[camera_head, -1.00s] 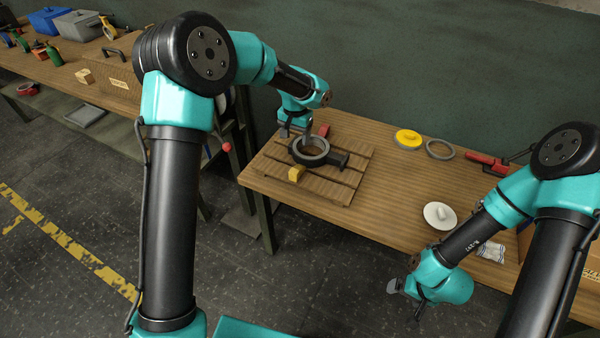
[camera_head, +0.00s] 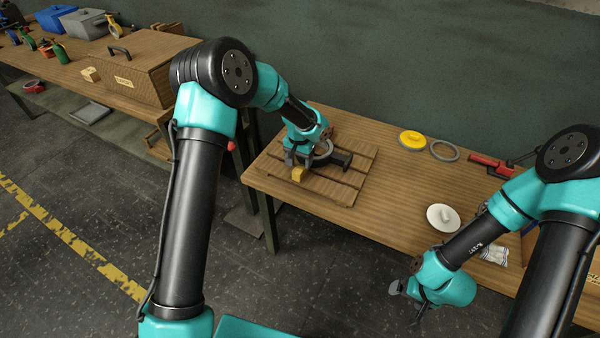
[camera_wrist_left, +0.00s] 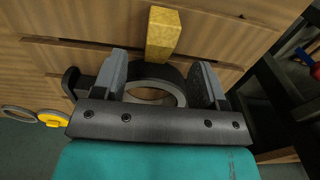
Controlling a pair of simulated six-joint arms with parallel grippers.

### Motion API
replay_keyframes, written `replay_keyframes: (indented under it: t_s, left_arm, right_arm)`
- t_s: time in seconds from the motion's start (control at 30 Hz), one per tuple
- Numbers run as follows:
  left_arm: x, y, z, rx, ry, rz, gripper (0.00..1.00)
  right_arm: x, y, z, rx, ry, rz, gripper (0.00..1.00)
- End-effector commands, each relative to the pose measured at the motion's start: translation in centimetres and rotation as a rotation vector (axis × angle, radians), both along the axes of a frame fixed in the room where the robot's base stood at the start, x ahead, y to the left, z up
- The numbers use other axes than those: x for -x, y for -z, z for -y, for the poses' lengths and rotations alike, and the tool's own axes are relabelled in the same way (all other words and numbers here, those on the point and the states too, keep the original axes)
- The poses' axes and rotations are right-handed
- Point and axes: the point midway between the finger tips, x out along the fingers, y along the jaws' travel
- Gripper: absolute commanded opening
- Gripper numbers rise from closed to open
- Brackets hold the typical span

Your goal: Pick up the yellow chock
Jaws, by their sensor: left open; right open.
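The yellow chock (camera_head: 298,174) is a small block on the wooden slatted pallet, beside the near side of the dark ring-shaped valve casting (camera_head: 341,158). My left gripper (camera_head: 302,160) is over the casting, just behind the chock. In the left wrist view the chock (camera_wrist_left: 163,35) lies beyond the fingertips, roughly centred between them. The left gripper (camera_wrist_left: 162,74) is open and empty there, its fingers either side of the casting's ring (camera_wrist_left: 179,88). I cannot tell whether they touch it. My right gripper (camera_head: 407,291) is open and empty, out in front of the table's near edge.
The slatted pallet (camera_head: 330,186) sits at the table's left end. A yellow disc (camera_head: 411,138), a grey ring (camera_head: 443,150) and a red clamp (camera_head: 490,163) lie at the back. A white knobbed disc (camera_head: 442,218) is near the front.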

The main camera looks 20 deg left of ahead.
Motion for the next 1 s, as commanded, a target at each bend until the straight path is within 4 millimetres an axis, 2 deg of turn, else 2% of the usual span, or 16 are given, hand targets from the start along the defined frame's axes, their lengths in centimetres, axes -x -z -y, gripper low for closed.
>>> replay_keyframes:
  t_s: [0.13,0.57,0.9,1.0]
  left_arm:
    - [0.0,1.4,0.0,0.000,-0.001,0.000,0.66]
    - [-0.1,2.0,0.0,0.000,-0.001,0.000,0.66]
    - [-0.6,6.1,0.1,0.000,0.000,0.000,0.66]
    - [-0.6,6.7,0.0,0.000,-0.001,0.000,0.66]
  right_arm:
    - [0.0,0.0,0.0,0.000,0.000,0.000,0.88]
    - [0.0,0.0,0.0,0.000,0.000,0.000,0.88]
    - [0.0,0.0,0.0,0.000,0.000,0.000,0.88]
    - [0.0,0.0,0.0,0.000,0.000,0.000,0.88]
